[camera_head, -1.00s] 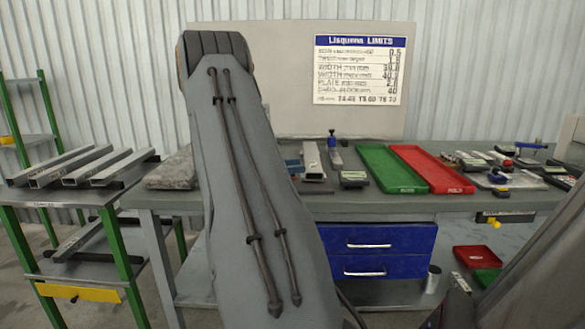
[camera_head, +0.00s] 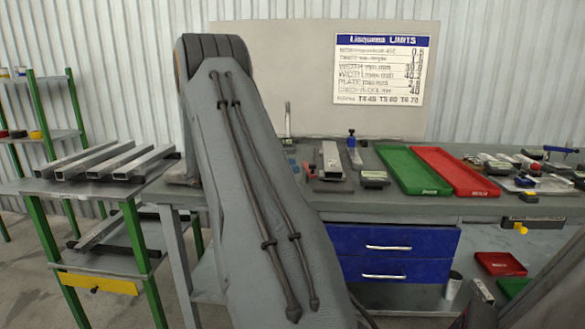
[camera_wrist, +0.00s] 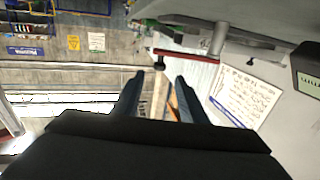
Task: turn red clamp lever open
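In the wrist view a red bar (camera_wrist: 188,56), likely the clamp lever, runs sideways from a pale metal post (camera_wrist: 219,38) and has a dark knob (camera_wrist: 159,66) near its left end. My gripper (camera_wrist: 160,82) is open, with its two dark fingers apart and nothing seen held between them. The red bar shows beyond the fingertips, and contact cannot be made out. In the head view my own arm hides my gripper. An upright metal piece (camera_head: 287,122) stands just right of my arm there; I cannot tell whether it belongs to the clamp.
The workbench has a green tray (camera_head: 411,169), a red tray (camera_head: 455,170) and tools at right. A metal block (camera_head: 331,160) stands near my arm. A side rack (camera_head: 130,188) holding metal bars stands at left. A printed sheet (camera_wrist: 250,96) shows in the wrist view.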

